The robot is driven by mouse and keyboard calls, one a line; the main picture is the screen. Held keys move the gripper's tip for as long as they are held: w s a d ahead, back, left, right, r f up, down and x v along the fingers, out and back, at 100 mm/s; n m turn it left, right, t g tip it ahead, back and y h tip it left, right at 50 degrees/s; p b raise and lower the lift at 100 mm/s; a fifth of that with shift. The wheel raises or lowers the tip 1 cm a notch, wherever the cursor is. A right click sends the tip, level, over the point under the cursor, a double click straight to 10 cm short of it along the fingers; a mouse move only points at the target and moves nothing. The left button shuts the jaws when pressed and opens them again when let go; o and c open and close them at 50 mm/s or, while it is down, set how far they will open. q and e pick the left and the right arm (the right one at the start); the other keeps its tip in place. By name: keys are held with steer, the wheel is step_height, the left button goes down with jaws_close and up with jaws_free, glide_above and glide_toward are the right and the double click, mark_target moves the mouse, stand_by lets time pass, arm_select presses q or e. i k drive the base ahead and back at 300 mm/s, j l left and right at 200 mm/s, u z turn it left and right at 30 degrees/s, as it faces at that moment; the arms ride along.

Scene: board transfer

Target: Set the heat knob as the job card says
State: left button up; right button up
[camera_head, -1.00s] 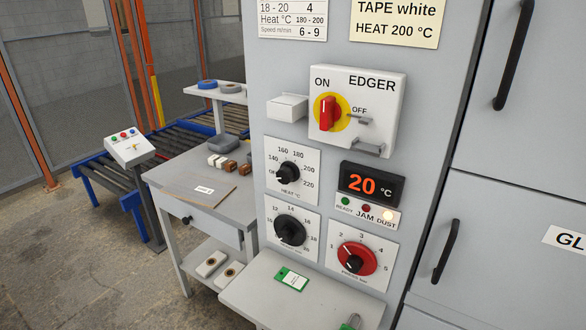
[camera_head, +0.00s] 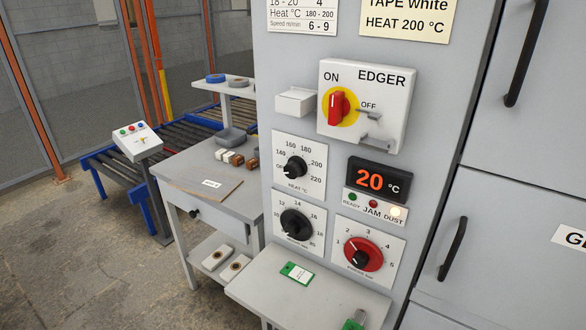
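The heat knob (camera_head: 295,168) is a black knob on a white dial plate (camera_head: 313,180) on the grey machine panel. Its scale runs from OFF at the left through 140, 160, 180 and 200 to 220. A pale mark on the knob seems to face the left, OFF side; it is too small to be sure. The job card (camera_head: 408,22) at the top, cut off by the frame edge, reads "TAPE white, HEAT 200 °C". The display (camera_head: 378,180) shows 20 °C in orange. Neither of my grippers is in view.
The red EDGER switch (camera_head: 338,107) on its yellow disc stands above the dial, with a grey hasp beside it. A black-knobbed dial (camera_head: 295,224) and a red-ringed dial (camera_head: 361,255) sit below. A shelf (camera_head: 270,295) juts out under them. The DUST lamp (camera_head: 395,212) glows.

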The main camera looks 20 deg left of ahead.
mark_target(295, 167)
steer(key=i+j+z, duration=0.1)
steer(key=j, duration=0.45)
steer(key=i+j+z, duration=0.15)
steer(key=j, duration=0.45)
steer(key=i+j+z, duration=0.1)
steer(key=j, duration=0.45)
steer(key=i+j+z, duration=0.1)
steer(key=j, duration=0.5)
